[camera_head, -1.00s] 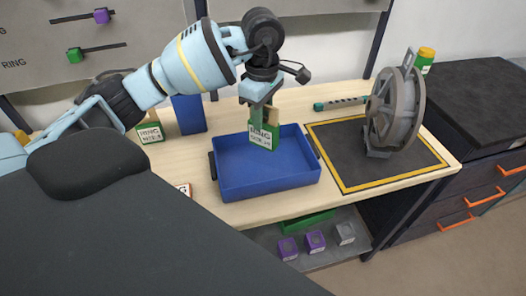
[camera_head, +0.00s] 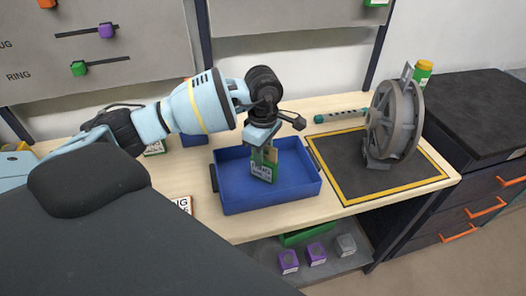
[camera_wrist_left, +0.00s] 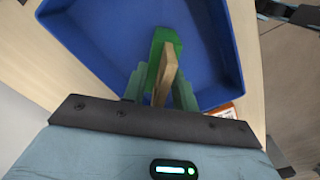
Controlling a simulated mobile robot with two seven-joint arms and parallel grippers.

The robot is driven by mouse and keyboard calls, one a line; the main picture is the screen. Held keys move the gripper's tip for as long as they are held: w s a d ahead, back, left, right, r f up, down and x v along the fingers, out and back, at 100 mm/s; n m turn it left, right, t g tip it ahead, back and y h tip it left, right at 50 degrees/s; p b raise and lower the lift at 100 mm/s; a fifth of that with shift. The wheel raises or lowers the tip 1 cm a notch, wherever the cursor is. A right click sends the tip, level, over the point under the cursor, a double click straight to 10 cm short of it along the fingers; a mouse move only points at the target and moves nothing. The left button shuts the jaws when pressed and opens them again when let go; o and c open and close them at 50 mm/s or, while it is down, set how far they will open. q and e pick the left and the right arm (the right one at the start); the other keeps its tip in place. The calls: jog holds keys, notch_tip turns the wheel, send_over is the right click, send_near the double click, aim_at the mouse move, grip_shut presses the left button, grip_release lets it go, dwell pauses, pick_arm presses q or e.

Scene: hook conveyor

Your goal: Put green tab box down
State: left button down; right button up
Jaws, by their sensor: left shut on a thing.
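The green box (camera_head: 264,170) with a white printed label is in my left gripper (camera_head: 264,147), within the outline of the blue tray (camera_head: 230,203). Its lower part is inside the tray walls; I cannot tell whether it touches the tray floor. In the left wrist view the green box (camera_wrist_left: 160,48) and a tan piece (camera_wrist_left: 168,74) sit between the fingers of my left gripper (camera_wrist_left: 160,88), with the blue tray (camera_wrist_left: 95,45) beneath. My right gripper is not in view.
A dark mat with a yellow border (camera_head: 345,190) and a grey wheel-like device (camera_head: 395,120) stand to the right of the tray. A teal-handled tool (camera_head: 340,115) lies behind. A blue container (camera_head: 192,140) stands behind left. A white-labelled item (camera_head: 184,203) lies at the front left.

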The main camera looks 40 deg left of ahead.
pick_arm(q)
jog(key=shift+f, duration=0.1)
jog(key=c, duration=1.1)
grip_release()
notch_tip(320, 180, up, 12)
jog(key=shift+r, duration=0.15)
